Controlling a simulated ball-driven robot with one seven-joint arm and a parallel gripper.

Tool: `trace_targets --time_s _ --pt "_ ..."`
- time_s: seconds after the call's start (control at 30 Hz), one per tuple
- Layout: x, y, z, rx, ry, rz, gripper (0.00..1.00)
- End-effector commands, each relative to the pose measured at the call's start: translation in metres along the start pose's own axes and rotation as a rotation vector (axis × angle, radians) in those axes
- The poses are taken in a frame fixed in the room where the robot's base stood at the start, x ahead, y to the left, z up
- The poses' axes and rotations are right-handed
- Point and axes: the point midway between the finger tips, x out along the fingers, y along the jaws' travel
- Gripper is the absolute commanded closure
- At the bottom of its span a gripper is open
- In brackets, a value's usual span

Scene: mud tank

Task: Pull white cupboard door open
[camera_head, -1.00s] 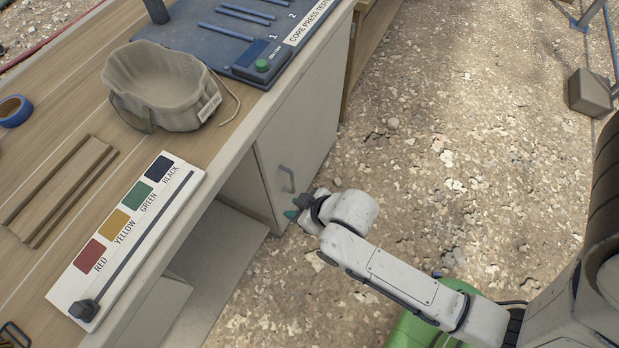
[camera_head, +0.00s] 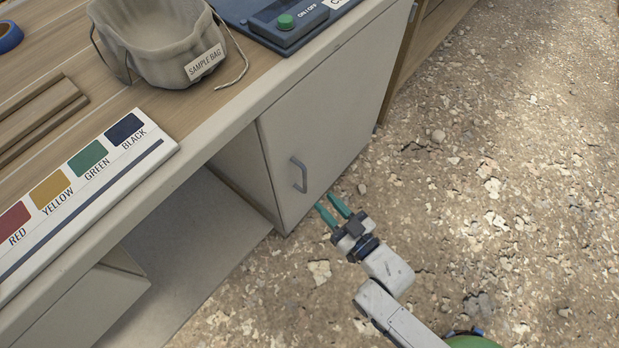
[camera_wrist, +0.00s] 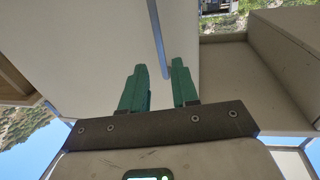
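The white cupboard door (camera_head: 335,115) is on the front of the workbench and looks shut. Its grey bar handle (camera_head: 299,174) is upright near the door's left edge. My gripper (camera_head: 332,212) has two green fingers spread apart and empty. It is just right of and below the handle in the head view, pointing toward the door, apart from the handle. In the wrist view the door (camera_wrist: 100,40) fills the upper left. The handle (camera_wrist: 158,40) shows as a blue-grey bar above the gap between the open fingers (camera_wrist: 160,80).
The bench top holds a sample bag (camera_head: 160,45), a colour strip (camera_head: 85,190) and a press unit with a green button (camera_head: 285,21). An open recess (camera_head: 200,225) lies left of the door. The gravel floor (camera_head: 500,170) to the right is clear.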

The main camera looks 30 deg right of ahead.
Motion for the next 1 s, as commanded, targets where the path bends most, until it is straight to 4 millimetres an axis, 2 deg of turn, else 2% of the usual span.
trace_targets --time_s 0.3,0.5,0.7,0.93,1.0 --pt "0.059 0.001 0.001 0.0 0.001 0.001 0.71" --pt "0.084 0.001 0.001 0.0 0.0 0.001 0.71" --pt "0.093 0.001 0.0 0.0 -0.002 0.001 0.71" --pt "0.094 0.0 0.0 0.0 -0.003 0.001 0.71" --pt "0.094 0.0 0.0 0.0 -0.002 0.001 0.75"
